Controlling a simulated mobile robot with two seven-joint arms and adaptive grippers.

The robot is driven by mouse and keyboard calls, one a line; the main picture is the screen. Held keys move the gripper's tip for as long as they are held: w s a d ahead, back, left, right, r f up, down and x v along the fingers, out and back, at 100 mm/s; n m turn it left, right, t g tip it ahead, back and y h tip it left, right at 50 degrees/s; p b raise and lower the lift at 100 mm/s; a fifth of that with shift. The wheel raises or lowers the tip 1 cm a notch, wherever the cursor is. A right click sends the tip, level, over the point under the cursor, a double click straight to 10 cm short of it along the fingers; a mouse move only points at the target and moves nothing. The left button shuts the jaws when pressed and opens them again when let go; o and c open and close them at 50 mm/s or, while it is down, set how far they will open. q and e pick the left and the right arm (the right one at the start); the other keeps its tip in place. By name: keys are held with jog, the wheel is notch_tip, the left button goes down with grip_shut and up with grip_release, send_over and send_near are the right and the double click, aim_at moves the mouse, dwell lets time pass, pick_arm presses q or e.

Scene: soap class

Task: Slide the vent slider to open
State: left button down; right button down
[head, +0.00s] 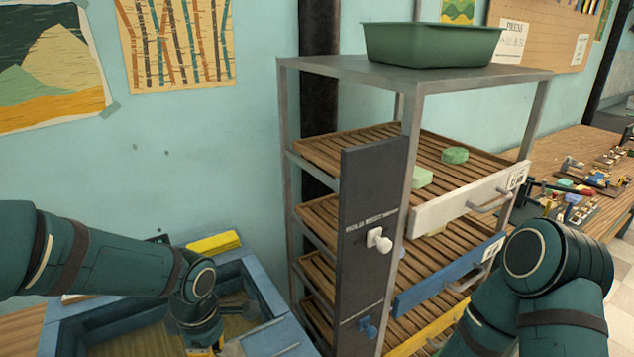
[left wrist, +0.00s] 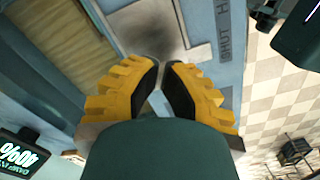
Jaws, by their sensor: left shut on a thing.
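My left gripper (left wrist: 162,85), with yellow ridged fingers and dark pads, is shut on a small pale piece (left wrist: 159,103) in the left wrist view. This piece seems to be the vent slider's tab, but the fingers hide most of it. It is at a blue box (head: 262,282), whose grey-blue wall with a partly readable label (left wrist: 224,32) lies beyond the fingers. In the head view only a little of the left gripper (head: 208,350) shows at the bottom edge, by the box's near side. My right arm enters at lower right; its gripper is out of view.
A metal rack (head: 410,80) with slatted shelves stands to the right, with a dark panel (head: 372,165) carrying a white knob (head: 379,240) and a blue knob (head: 368,327). Green soap (head: 455,155) lies on a shelf.

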pick_arm(q)
jog(key=shift+w+d+b, duration=0.1)
jog(key=shift+w+d, duration=0.6)
jog(key=shift+d, duration=0.45)
jog(key=shift+w+d+b, duration=0.15)
jog(key=shift+w+d, duration=0.6)
jog(key=shift+d, duration=0.45)
jog(key=shift+w+d+b, duration=0.1)
jog(key=shift+w+d, duration=0.6)
jog(key=shift+d, duration=0.45)
jog(key=shift+r, duration=0.15)
jog(key=shift+s+a+r+p, duration=0.1)
jog(key=shift+a+r+p, duration=0.05)
jog(key=shift+r+p, duration=0.95)
notch_tip(320, 180, up, 6)
jog(key=p, duration=0.4)
jog(key=shift+s+a+r, duration=0.25)
jog(key=shift+a, duration=0.1)
